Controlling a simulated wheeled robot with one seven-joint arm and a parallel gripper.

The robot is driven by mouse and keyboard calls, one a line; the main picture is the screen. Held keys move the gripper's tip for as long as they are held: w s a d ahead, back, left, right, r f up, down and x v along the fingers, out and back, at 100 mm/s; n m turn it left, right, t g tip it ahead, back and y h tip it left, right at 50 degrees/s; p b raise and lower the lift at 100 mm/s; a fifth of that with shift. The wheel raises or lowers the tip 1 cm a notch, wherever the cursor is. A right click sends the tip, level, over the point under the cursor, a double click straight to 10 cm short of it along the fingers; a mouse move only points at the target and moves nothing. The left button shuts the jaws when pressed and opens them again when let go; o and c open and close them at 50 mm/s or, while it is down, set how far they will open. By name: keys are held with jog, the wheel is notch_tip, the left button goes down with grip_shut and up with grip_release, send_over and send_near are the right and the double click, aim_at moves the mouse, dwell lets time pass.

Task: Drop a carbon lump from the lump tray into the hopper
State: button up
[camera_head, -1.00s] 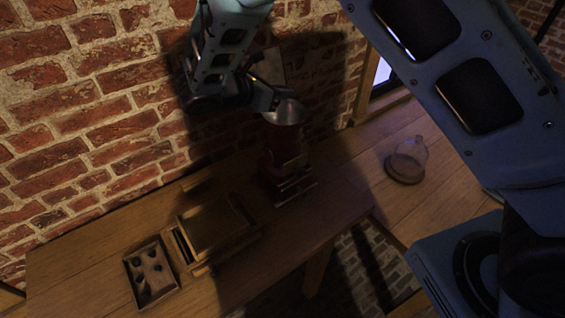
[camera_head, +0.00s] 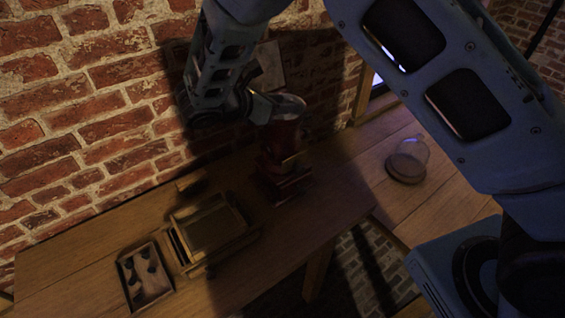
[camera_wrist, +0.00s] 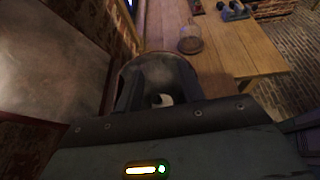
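The hopper (camera_head: 290,104) is the round metal bowl on top of a dark red machine (camera_head: 285,160) on the bench. My gripper (camera_head: 265,108) is at the hopper's left rim in the head view. In the wrist view the hopper (camera_wrist: 155,62) lies directly ahead, between two dark, spread finger shapes. A small dark and pale spot (camera_wrist: 161,100) shows low between them; I cannot tell if it is a lump. The lump tray (camera_head: 164,292) is at the bench's left end with several dark lumps (camera_head: 143,252) in it.
A wooden box-like frame (camera_head: 208,228) stands between the lump tray and the machine. A glass dome (camera_head: 408,160) stands on the bench to the right. A brick wall (camera_head: 80,110) runs close behind the bench.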

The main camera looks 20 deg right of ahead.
jog(key=shift+a, duration=0.15)
jog(key=shift+s+a+r+b, duration=0.1)
jog(key=shift+s+a+b, duration=0.05)
jog(key=shift+a+b, duration=0.2)
jog(key=b+v, duration=0.6)
jog(key=v, duration=1)
jog(key=shift+s+r, duration=0.15)
jog(key=shift+r, duration=0.05)
jog(key=s+d+f+m+g+y+b, duration=0.1)
jog(key=s+d+f+m+y+b, duration=0.1)
jog(key=s, duration=0.7)
jog(key=s+d+f+m+g+y+b, duration=0.2)
jog(key=s+d+f+m+y+b, duration=0.1)
jog(key=s+d+f+m+y, duration=0.2)
jog(key=s+d+f+m+g+y+b, duration=0.1)
jog(key=s+d+f+m+y+b, duration=0.2)
jog(key=s+f+m+y, duration=0.3)
jog(key=s+d+f+m, duration=0.1)
jog(key=s+f, duration=0.2)
jog(key=s, duration=0.3)
jog(key=shift+s+m+g, duration=0.3)
jog(key=shift+s+g, duration=0.05)
jog(key=shift+g, duration=0.05)
